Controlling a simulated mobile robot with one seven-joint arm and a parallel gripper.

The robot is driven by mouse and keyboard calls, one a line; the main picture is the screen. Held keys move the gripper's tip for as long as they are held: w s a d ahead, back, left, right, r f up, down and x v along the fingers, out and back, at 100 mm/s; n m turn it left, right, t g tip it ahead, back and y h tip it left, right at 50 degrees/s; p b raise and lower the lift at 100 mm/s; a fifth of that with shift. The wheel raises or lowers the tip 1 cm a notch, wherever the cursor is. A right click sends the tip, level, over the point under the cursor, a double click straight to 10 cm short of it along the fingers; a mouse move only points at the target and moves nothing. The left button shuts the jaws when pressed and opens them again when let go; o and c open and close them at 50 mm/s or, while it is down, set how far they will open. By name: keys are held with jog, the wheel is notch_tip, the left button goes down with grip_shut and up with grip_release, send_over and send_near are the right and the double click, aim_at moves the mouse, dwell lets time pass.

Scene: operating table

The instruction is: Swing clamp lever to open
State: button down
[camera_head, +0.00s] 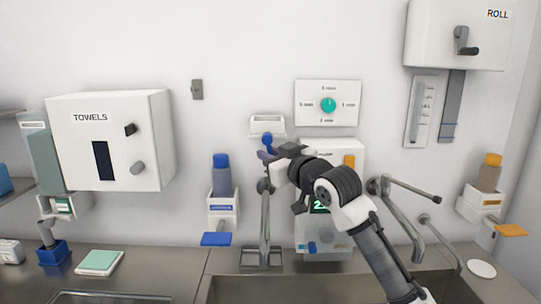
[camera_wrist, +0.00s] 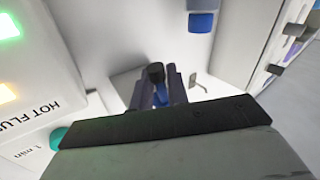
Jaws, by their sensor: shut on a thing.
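My gripper (camera_head: 268,153) is in front of the wall at the middle, by the top of an upright metal post. A blue knobbed piece (camera_head: 267,139), which looks like the clamp lever, shows right at the fingertips. In the wrist view my gripper (camera_wrist: 161,92) has its two dark fingers close on either side of a narrow blue part (camera_wrist: 161,96). A black rounded end (camera_wrist: 155,72) shows just beyond it. The fingers hide most of the lever, and its pivot cannot be made out.
A white box with a green display (camera_head: 318,207) stands behind my arm. A teal dial (camera_head: 328,105) is on the wall above. A blue-capped bottle (camera_head: 221,180) hangs left of the post, and a metal tap lever (camera_head: 415,190) is at right. The sink lies below.

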jog(key=shift+d, duration=0.1)
jog(key=n+g, duration=0.1)
jog(key=d+n+h+p, duration=0.1)
jog(key=shift+r+n+g, duration=0.3)
jog(key=shift+n+g, duration=0.1)
jog(key=shift+d+r+n+g+h+p, duration=0.25)
jog(key=shift+n+h+p, duration=0.15)
jog(key=shift+n+h, duration=0.25)
jog(key=shift+d+r+n+g+h+p, duration=0.1)
jog(key=shift+d+n+g+h+p, duration=0.25)
jog(key=shift+n+h, duration=0.3)
jog(key=shift+a, duration=0.1)
jog(key=c, duration=1.4)
grip_release()
jog(key=shift+r, duration=0.1)
